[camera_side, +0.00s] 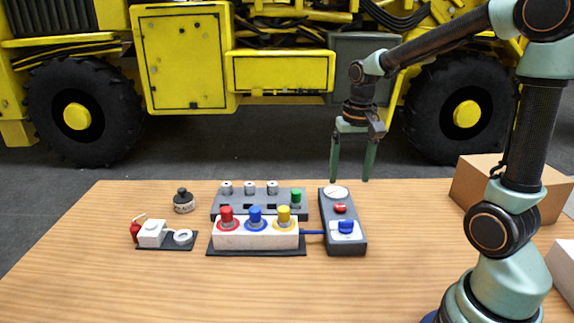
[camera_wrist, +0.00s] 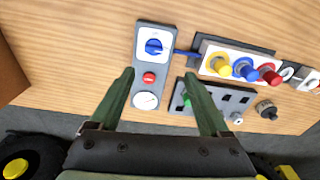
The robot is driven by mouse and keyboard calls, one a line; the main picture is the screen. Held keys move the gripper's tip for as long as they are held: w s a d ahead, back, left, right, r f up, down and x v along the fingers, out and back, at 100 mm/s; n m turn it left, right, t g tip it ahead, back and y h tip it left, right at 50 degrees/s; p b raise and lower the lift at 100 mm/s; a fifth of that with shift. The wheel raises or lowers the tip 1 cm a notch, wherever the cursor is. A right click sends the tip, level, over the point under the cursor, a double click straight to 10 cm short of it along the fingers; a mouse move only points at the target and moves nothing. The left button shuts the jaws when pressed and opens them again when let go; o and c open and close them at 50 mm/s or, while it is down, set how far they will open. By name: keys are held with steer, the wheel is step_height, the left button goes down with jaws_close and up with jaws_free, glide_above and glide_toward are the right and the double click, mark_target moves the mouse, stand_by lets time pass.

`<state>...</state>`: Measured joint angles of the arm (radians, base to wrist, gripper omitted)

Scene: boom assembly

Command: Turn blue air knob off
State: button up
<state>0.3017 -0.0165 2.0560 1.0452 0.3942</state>
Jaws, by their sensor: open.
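The blue air knob (camera_side: 346,227) sits on a white plate at the near end of a dark grey control box (camera_side: 330,245). In the wrist view the blue knob (camera_wrist: 154,47) shows at the top of the box, with a red button (camera_wrist: 148,77) and a round white gauge (camera_wrist: 145,101) below it. My gripper (camera_side: 350,180) is open and empty, with its green fingers pointing down. It is above the far end of the box, apart from the knob. In the wrist view my gripper (camera_wrist: 164,72) has its two fingers spread to either side of the box.
A white block (camera_side: 255,240) with red, blue and yellow knobs stands left of the box, joined by a blue hose (camera_side: 312,232). Behind it is a grey rack (camera_side: 258,205) with a green piece. A cardboard box (camera_side: 500,185) stands at the right. The front table is clear.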

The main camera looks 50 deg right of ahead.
mark_target(347, 220)
steer(key=shift+m+g, duration=0.3)
steer(key=shift+m, duration=0.2)
steer(key=f, duration=0.4)
steer(key=d+f, duration=0.1)
steer(key=f, duration=0.8)
steer(key=shift+w+d+f, duration=0.15)
steer(key=shift+d+f, duration=0.1)
steer(key=shift+c, duration=0.3)
jaws_close()
